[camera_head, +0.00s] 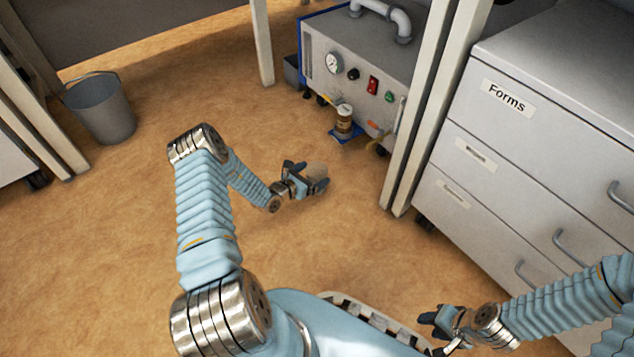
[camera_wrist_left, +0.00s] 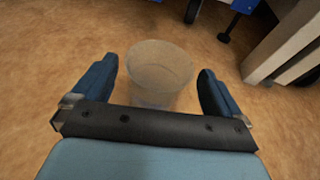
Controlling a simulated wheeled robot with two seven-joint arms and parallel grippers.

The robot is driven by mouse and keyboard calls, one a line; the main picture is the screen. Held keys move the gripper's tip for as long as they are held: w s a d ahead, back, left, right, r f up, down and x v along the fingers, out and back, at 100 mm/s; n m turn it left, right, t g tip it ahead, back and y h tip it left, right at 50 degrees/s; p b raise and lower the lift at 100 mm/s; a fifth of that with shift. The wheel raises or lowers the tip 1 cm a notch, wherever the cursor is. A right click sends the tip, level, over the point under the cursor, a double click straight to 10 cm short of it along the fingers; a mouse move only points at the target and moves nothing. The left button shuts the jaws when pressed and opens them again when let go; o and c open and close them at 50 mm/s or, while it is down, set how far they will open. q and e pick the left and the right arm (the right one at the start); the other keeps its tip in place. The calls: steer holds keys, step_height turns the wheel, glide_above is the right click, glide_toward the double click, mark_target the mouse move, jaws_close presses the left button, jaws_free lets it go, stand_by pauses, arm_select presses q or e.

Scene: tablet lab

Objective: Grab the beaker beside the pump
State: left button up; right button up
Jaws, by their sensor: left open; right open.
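The beaker (camera_head: 317,170) is a clear, faint cup on the brown floor in front of the pump (camera_head: 345,85), a grey box with a gauge, knobs and a red switch. My left gripper (camera_head: 307,178) is open right at the beaker. In the left wrist view the beaker (camera_wrist_left: 160,72) stands between the two spread blue fingers (camera_wrist_left: 157,72), with a visible gap on each side. Its lower part is hidden behind the gripper's dark bar. My right gripper (camera_head: 436,326) is open and empty at the lower right, far from the beaker.
A small brown-and-white container (camera_head: 344,124) stands on a blue piece at the pump's front. Grey table legs (camera_head: 262,45) and a drawer cabinet (camera_head: 520,150) flank the pump. A grey bucket (camera_head: 102,108) stands at the left. The floor between is clear.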

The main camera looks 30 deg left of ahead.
mark_target(315, 171)
arm_select(q)
steer(key=shift+x, duration=1.45)
steer(key=c, duration=0.8)
steer(key=shift+c, duration=0.2)
